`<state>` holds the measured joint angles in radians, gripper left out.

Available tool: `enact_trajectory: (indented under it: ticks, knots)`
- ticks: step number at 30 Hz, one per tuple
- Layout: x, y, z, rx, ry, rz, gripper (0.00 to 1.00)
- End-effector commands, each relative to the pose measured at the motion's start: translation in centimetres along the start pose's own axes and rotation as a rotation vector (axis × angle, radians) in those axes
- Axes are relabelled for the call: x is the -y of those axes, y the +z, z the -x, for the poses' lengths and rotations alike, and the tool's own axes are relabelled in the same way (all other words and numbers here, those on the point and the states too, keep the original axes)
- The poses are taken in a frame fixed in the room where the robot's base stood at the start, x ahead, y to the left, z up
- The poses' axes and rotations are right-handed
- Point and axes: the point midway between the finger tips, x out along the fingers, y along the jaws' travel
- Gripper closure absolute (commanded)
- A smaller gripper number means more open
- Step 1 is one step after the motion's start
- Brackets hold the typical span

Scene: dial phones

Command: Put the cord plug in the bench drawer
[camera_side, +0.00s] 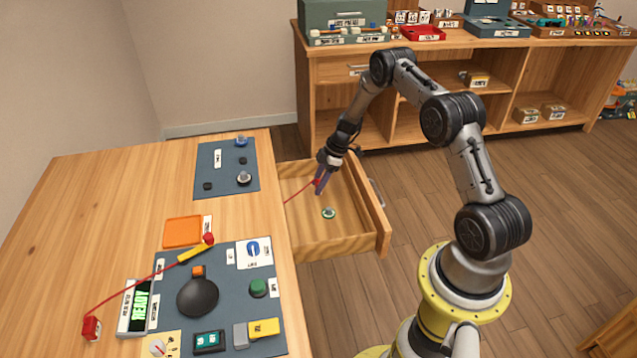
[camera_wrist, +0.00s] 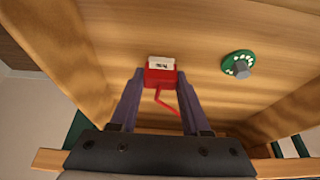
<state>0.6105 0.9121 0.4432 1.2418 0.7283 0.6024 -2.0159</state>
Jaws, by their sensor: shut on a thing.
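The cord plug (camera_wrist: 160,73), a small red block with a whitish label on top, sits between my fingertips in the wrist view. My gripper (camera_wrist: 160,84) is shut on it. In the side view my gripper (camera_side: 319,187) points down inside the outline of the open bench drawer (camera_side: 345,238). A red bit of the plug (camera_side: 317,182) shows at the fingers, with a red cord (camera_side: 299,192) running left to the bench edge. Whether the plug touches the drawer floor I cannot tell. A green round dial part (camera_side: 328,213) lies on the drawer floor and also shows in the wrist view (camera_wrist: 238,64).
The drawer front (camera_side: 368,215) and its walls surround my gripper. The bench (camera_side: 110,210) at left carries blue-grey panels (camera_side: 225,168), an orange tray (camera_side: 183,231) and a second red cord (camera_side: 140,283). A stocked shelf unit (camera_side: 455,58) stands behind.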

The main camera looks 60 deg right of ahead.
Motion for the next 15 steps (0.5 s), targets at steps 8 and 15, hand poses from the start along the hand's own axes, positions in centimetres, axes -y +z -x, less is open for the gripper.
enact_trajectory:
  ticks: [8,15]
  knots:
    - [-0.05,0.04,-0.10,0.000,0.001,0.000,1.00]
    - [-0.05,0.10,-0.23,0.000,0.002,0.000,0.23]
